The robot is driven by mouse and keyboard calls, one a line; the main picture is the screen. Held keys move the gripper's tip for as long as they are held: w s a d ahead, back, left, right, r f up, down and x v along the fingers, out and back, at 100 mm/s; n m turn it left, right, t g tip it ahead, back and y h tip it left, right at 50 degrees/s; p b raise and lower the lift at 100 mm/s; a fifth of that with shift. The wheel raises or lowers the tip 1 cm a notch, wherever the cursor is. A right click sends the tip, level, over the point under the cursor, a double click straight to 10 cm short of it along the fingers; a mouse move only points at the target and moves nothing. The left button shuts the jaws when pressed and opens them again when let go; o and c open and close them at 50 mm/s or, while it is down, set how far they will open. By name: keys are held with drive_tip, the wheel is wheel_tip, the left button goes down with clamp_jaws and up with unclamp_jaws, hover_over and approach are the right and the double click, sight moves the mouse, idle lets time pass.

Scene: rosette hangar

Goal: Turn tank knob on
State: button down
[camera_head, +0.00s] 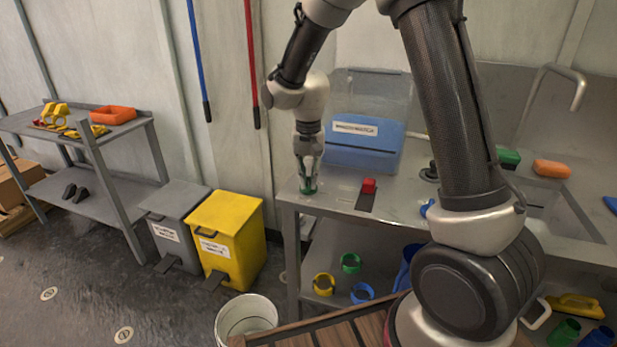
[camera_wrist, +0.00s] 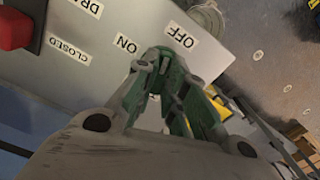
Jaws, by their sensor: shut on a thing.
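The green tank knob (camera_head: 308,189) is at the left end of the grey metal counter (camera_head: 335,203). My gripper (camera_head: 308,168) reaches down over it and is shut on it. In the wrist view the green knob (camera_wrist: 172,62) sits between my fingers, which hide part of it. A label "ON" (camera_wrist: 126,44) lies to the left of the knob and a label "OFF" (camera_wrist: 180,35) lies above it. The exact pointing of the knob is hard to tell.
A red handle (camera_head: 369,185) stands right of the knob, near a "CLOSED" label (camera_wrist: 68,49) in the wrist view. A blue labelled bin (camera_head: 362,148) is behind. Yellow (camera_head: 232,235) and grey (camera_head: 174,218) bins and a white bucket (camera_head: 247,315) stand on the floor.

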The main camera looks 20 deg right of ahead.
sight(309, 180)
drive_tip(key=n, duration=1)
drive_tip(key=shift+n, duration=2.1)
drive_tip(key=c, duration=1.5)
unclamp_jaws()
drive_tip(key=shift+r, duration=0.1)
wheel_tip(309, 180, up, 12)
drive_tip(key=shift+f, duration=0.1)
